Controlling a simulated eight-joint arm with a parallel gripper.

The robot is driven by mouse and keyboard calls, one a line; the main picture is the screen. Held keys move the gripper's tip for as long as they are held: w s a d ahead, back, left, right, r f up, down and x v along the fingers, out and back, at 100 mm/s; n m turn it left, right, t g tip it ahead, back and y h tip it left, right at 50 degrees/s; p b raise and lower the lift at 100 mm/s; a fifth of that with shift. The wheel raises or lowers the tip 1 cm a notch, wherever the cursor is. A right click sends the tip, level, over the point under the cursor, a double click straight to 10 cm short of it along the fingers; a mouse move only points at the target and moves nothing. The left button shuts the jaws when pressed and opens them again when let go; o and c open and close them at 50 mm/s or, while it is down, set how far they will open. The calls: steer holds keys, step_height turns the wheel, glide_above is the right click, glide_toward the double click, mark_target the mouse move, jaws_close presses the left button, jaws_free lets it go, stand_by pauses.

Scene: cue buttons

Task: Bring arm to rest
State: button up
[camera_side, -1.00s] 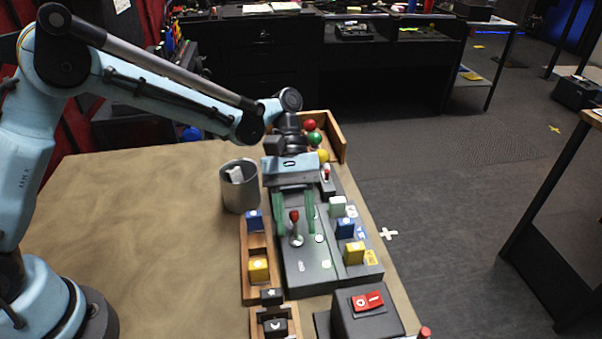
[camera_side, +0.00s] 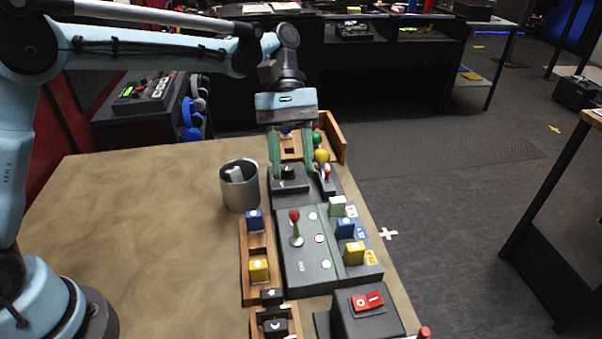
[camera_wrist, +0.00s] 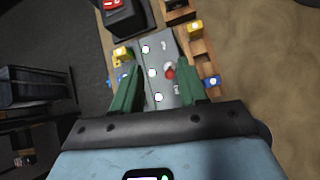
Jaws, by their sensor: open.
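My gripper (camera_side: 290,165) is raised above the far part of the panel in the side view, fingers apart and holding nothing. Its two green fingers also show in the wrist view (camera_wrist: 157,80), with the grey panel beyond them. The grey panel (camera_side: 290,260) lies on the table with a red-topped lever (camera_side: 295,228) standing on it, clear of the fingers. White, blue (camera_side: 351,252) and yellow (camera_side: 354,252) blocks stand along the panel's right strip. A black knob unit (camera_side: 289,180) sits behind the panel, below my gripper in the picture.
A grey metal cup (camera_side: 240,190) stands left of the panel. A wooden tray (camera_side: 245,280) holds blue and yellow blocks. A box with a red switch (camera_side: 367,302) is at the front. A wooden rack with balls (camera_side: 332,140) stands at the back. The table's left side is clear.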

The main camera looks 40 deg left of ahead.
steer(key=shift+r, duration=0.5)
steer(key=s+a+f+m+t+y, duration=0.1)
steer(key=s+a+m+t+y, duration=0.2)
steer(key=a+t, duration=0.3)
steer(key=s+a+f+m+t+y, duration=0.2)
steer(key=s+a+m+t, duration=0.2)
steer(key=a, duration=0.5)
steer(key=shift+s+a+t+y, duration=0.25)
steer(key=shift+s+t+y, duration=0.15)
steer(key=shift+s+t, duration=1.05)
steer(key=shift+w+t, duration=0.25)
steer(key=shift+w, duration=0.05)
